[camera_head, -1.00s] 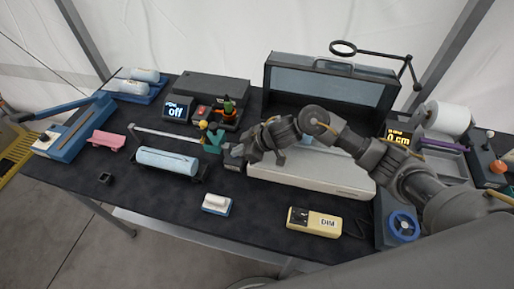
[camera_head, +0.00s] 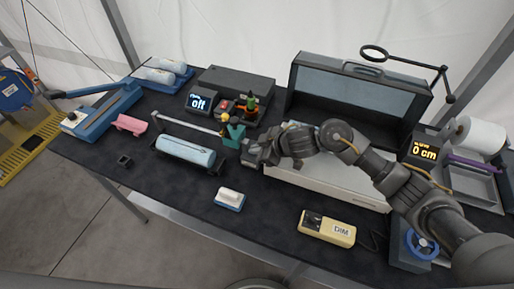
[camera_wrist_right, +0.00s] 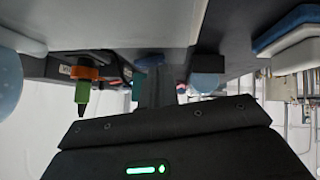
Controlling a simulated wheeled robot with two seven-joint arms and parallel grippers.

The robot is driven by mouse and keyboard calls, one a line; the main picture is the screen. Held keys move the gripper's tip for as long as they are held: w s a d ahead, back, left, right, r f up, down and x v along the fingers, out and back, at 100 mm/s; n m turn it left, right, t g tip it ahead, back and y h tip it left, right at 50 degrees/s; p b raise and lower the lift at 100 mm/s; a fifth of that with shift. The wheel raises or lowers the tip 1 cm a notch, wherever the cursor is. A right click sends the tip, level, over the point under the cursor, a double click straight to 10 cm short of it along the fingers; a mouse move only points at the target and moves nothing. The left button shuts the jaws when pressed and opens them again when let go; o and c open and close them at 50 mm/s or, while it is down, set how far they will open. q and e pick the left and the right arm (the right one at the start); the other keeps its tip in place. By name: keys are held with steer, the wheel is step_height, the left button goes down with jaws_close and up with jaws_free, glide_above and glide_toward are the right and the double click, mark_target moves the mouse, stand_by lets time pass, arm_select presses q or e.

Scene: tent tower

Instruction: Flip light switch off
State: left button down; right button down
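I cannot clearly make out a light switch. A yellow box (camera_head: 327,228) with a dark panel and a label reading "DIM" lies at the table's front right in the head view. My right gripper (camera_head: 254,153) is low over the table at the left front corner of a long white case (camera_head: 335,187) with a raised grey lid (camera_head: 350,84). The gripper covers part of that corner. A teal stand (camera_head: 234,136) is just left of it. In the right wrist view a dark grey finger shape (camera_wrist_right: 156,88) shows; its opening is unclear. My left gripper is not in view.
A blue-and-white block (camera_head: 229,199) sits in front of my right gripper. A light-blue roll (camera_head: 187,151) lies left of it. A magnifier (camera_head: 375,54) stands behind the case. The front left tabletop is mostly clear.

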steer(key=shift+w+d+f, duration=0.3)
steer(key=shift+d+f, duration=0.2)
steer(key=shift+d, duration=0.05)
steer(key=shift+r+p, duration=0.35)
steer(key=shift+p, duration=0.05)
steer(key=r+p, duration=0.1)
steer(key=p, duration=0.1)
steer(key=r+p, duration=0.4)
steer(key=shift+s+a, duration=0.35)
steer(key=shift+a, duration=0.05)
steer(key=b+v, duration=0.1)
steer(key=v, duration=0.8)
steer(key=shift+s, duration=0.3)
steer(key=shift+d, duration=0.1)
steer(key=shift+w, duration=0.1)
